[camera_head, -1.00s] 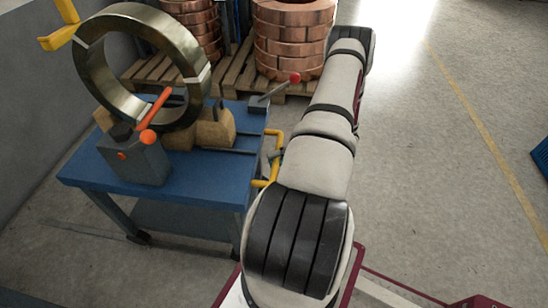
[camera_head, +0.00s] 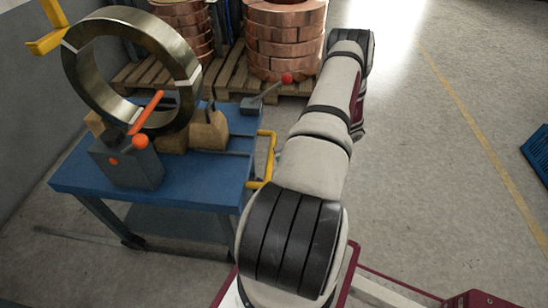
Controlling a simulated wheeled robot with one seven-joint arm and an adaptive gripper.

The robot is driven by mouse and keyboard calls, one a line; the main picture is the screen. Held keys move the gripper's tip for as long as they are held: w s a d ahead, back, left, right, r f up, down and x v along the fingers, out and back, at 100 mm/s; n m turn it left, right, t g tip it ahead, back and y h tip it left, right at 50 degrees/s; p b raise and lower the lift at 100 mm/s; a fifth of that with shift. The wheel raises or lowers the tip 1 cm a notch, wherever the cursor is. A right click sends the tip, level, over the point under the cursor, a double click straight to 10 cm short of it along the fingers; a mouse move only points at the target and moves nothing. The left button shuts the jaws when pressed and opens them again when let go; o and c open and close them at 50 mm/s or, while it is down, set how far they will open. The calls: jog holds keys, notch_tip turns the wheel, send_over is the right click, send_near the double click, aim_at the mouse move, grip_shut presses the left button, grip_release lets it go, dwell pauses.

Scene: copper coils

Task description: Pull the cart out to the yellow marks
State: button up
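The cart is a blue-topped table on castors (camera_head: 75,178) at left, carrying a large metal ring (camera_head: 186,62) upright in wooden blocks. A yellow handle (camera_head: 271,158) sticks out from its right end. My arm (camera_head: 318,150) reaches away just right of the handle.
Copper coils (camera_head: 285,40) stand on wooden pallets (camera_head: 232,80) behind the cart. A grey wall (camera_head: 30,110) is close on the left. A blue object (camera_head: 538,155) lies at the right edge. Grey floor (camera_head: 430,200) is open to the right of my arm.

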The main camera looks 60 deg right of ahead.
jog(key=v, duration=0.8)
dwell(0.4)
